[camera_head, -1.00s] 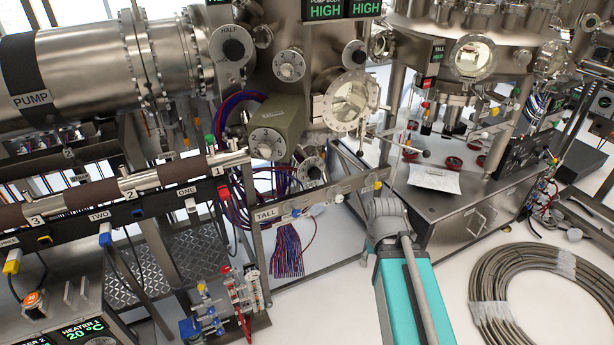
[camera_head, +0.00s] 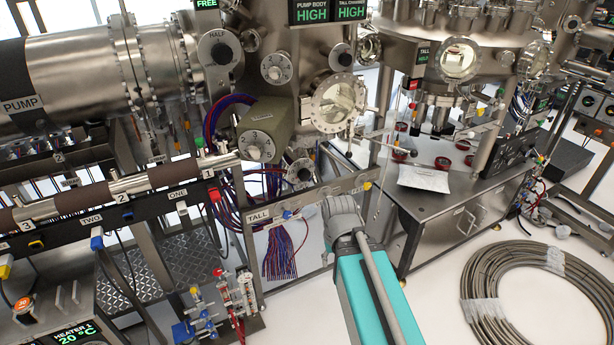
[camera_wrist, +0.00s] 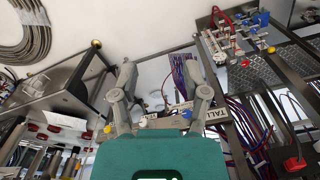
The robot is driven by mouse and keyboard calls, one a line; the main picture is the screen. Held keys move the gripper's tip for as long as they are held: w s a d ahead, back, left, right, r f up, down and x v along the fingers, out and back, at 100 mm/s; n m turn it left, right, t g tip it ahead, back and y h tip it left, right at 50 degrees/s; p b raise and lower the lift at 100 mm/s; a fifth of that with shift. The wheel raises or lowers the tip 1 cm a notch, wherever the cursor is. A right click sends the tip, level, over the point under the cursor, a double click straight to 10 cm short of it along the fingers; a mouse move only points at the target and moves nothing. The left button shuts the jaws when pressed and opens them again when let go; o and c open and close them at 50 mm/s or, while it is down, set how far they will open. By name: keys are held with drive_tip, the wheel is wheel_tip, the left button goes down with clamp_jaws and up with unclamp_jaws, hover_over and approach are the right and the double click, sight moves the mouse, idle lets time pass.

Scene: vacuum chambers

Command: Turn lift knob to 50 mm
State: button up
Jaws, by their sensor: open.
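Several round knobs show in the head view: a numbered dial (camera_head: 256,148) on an olive box, a silver numbered dial (camera_head: 277,68) above it, a black-centred knob (camera_head: 222,52) near a HALF label, and a lower black-centred knob (camera_head: 301,172). I cannot read which one is the lift knob or its setting in mm. In the wrist view my gripper (camera_wrist: 160,68) is open, with its two grey fingers spread and nothing between them. The fingers are hidden in the head view, where my teal arm reaches in from below. No contact with a knob is visible.
A TALL-labelled frame rail (camera_head: 258,216) and hanging red and blue wires (camera_head: 280,252) are left of my arm. A steel cabinet (camera_head: 432,225) stands to the right. A coiled hose (camera_head: 530,305) lies on the floor. A glass viewport (camera_head: 340,103) is above.

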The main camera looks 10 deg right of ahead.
drive_tip(key=o, duration=0.4)
drive_tip(key=shift+w+a+f, duration=0.15)
drive_tip(key=shift+w+f, duration=0.05)
drive_tip(key=shift+w, duration=0.05)
drive_tip(key=shift+o, duration=0.2)
drive_tip(key=w+a+f+n+t+y+b, duration=0.2)
drive_tip(key=w+a+f+n+y+b, duration=0.1)
drive_tip(key=w+a+b, duration=0.1)
drive_tip(key=shift+w+a+f+b, duration=0.2)
drive_tip(key=shift+w+b, duration=0.3)
drive_tip(key=shift+w, duration=0.55)
drive_tip(key=n+t+y+b, duration=0.3)
drive_tip(key=t+b, duration=1.2)
drive_tip(key=b, duration=0.3)
approach(306, 177)
drive_tip(key=s, duration=0.3)
drive_tip(key=shift+d+r, duration=0.2)
drive_tip(key=shift+d, duration=0.15)
drive_tip(key=shift+w, duration=0.15)
drive_tip(key=x, duration=1.3)
drive_tip(key=shift+w, duration=0.35)
